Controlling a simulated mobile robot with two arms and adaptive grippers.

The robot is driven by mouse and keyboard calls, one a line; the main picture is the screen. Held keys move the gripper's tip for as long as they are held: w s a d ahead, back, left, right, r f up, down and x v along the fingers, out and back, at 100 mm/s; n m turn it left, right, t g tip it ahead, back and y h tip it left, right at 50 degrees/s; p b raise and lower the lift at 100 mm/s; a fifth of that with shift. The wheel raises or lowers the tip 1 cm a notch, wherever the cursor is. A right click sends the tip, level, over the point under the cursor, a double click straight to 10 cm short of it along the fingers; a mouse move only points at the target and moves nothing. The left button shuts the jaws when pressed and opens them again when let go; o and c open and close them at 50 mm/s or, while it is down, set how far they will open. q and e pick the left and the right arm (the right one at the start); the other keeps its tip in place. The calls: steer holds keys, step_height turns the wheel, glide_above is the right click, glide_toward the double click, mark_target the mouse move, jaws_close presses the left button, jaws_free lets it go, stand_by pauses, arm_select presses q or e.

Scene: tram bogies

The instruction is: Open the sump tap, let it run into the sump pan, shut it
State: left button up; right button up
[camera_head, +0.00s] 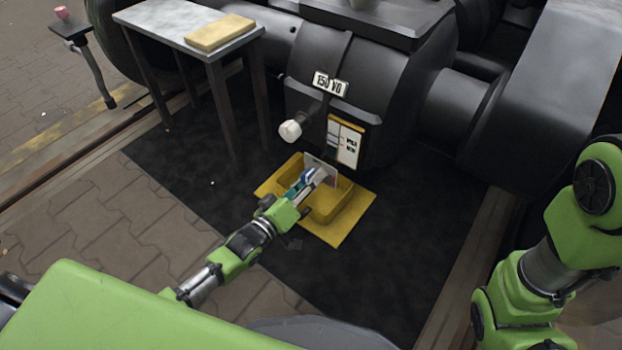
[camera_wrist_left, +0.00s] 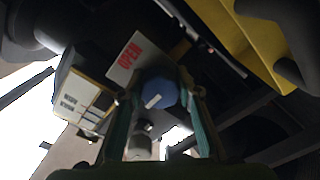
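The sump tap's blue round knob (camera_wrist_left: 161,93), with a white bar across its face, shows in the left wrist view. A grey plate with red letters OPEN (camera_wrist_left: 127,56) is beside it. My left gripper (camera_wrist_left: 157,88) has one finger on each side of the knob; contact is unclear. In the head view my left gripper (camera_head: 316,175) is at the low front of the black housing, over the yellow sump pan (camera_head: 345,205); it partly hides the pan. I cannot make out any liquid. My right arm is at the right edge; its gripper is outside the view.
The pan stands on a yellow mat (camera_head: 352,233) on dark flooring. A yellow-and-white sign (camera_head: 345,142) and a pale round knob (camera_head: 290,130) are on the black housing (camera_head: 395,110). A grey table (camera_head: 165,20) with a yellow cloth (camera_head: 220,32) stands at the upper left.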

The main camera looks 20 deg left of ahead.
arm_select(q)
steer(key=c, duration=0.3)
